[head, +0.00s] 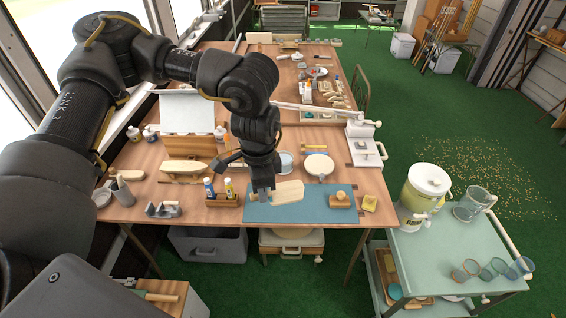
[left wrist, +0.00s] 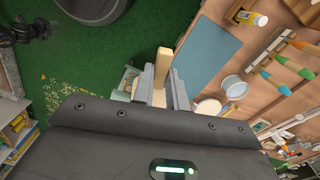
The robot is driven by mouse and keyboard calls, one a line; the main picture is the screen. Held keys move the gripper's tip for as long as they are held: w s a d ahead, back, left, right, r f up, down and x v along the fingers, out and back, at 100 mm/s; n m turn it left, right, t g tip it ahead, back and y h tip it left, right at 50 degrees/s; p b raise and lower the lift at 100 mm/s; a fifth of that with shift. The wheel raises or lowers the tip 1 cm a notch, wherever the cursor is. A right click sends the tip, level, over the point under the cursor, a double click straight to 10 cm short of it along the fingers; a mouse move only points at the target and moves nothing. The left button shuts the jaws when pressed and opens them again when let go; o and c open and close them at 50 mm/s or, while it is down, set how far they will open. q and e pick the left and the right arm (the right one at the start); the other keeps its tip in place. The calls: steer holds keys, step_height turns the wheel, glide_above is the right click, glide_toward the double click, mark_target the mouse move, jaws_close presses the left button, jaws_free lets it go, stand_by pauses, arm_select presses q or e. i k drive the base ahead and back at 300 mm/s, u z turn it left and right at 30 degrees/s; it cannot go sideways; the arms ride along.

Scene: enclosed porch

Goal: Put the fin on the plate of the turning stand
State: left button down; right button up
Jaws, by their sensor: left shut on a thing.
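The fin (head: 289,191) is a flat, pale wooden piece with a rounded outline. My left gripper (head: 264,195) is shut on its left end and holds it over the blue mat at the table's front. In the left wrist view the fin (left wrist: 163,66) shows as a narrow wooden strip between the fingers. A round white disc (head: 319,165), which looks like the plate of the turning stand, is behind the mat, apart from the fin. The disc (left wrist: 208,107) is partly hidden in the left wrist view. A dark shape (left wrist: 22,31) there may be my right gripper; its fingers are unclear.
The blue mat (head: 314,214) carries a small wooden block (head: 341,201) at its right. A bottle caddy (head: 222,199) stands left of the mat, and a white-blue cup (head: 285,160) behind it. A green cart (head: 430,250) with a dispenser stands to the right.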

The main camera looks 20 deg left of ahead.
mark_target(320, 164)
steer(key=u, duration=0.95)
steer(key=i, duration=1.25)
steer(key=z, duration=1.85)
